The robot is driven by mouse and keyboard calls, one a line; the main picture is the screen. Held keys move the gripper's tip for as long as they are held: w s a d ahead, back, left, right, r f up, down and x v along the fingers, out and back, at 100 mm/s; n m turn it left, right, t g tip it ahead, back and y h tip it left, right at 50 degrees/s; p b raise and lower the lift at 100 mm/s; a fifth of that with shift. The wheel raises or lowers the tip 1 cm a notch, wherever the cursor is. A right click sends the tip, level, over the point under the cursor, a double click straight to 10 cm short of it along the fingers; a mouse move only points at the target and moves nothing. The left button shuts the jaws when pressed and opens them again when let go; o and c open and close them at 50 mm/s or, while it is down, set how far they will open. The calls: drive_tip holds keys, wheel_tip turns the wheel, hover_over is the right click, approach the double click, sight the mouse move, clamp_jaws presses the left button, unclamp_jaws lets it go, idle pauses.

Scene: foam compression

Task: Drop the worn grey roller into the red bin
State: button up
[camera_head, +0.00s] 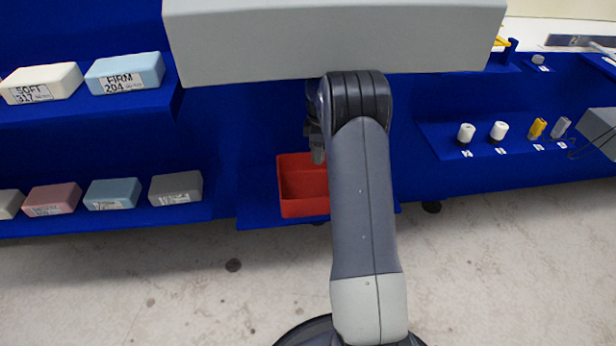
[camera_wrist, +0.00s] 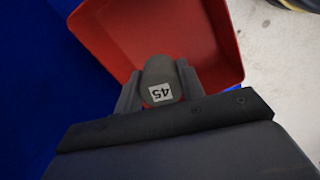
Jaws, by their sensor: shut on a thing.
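In the wrist view my gripper (camera_wrist: 160,88) is shut on a grey roller (camera_wrist: 156,71) that bears a white label reading 45. The roller is held over the red bin (camera_wrist: 110,30), near its edge in that view. In the head view the red bin (camera_head: 303,208) stands on a low blue shelf, partly hidden behind my arm. My gripper (camera_head: 318,155) shows there above the bin, mostly hidden by my arm. The part of the bin floor in view looks empty.
Foam blocks sit on two blue shelves at the left, such as a dark grey block (camera_head: 176,188). The floor (camera_head: 170,290) in front is clear.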

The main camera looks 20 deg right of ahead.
drive_tip(key=shift+w, duration=0.4)
drive_tip(key=shift+f, duration=0.25)
wheel_tip(320, 180, down, 6)
drive_tip(key=b, duration=0.5)
drive_tip(key=shift+r, duration=0.25)
drive_tip(key=o, duration=1.2)
drive_tip(key=shift+o, duration=0.2)
wheel_tip(320, 180, up, 8)
drive_tip(key=p, duration=0.3)
drive_tip(key=shift+f, duration=0.2)
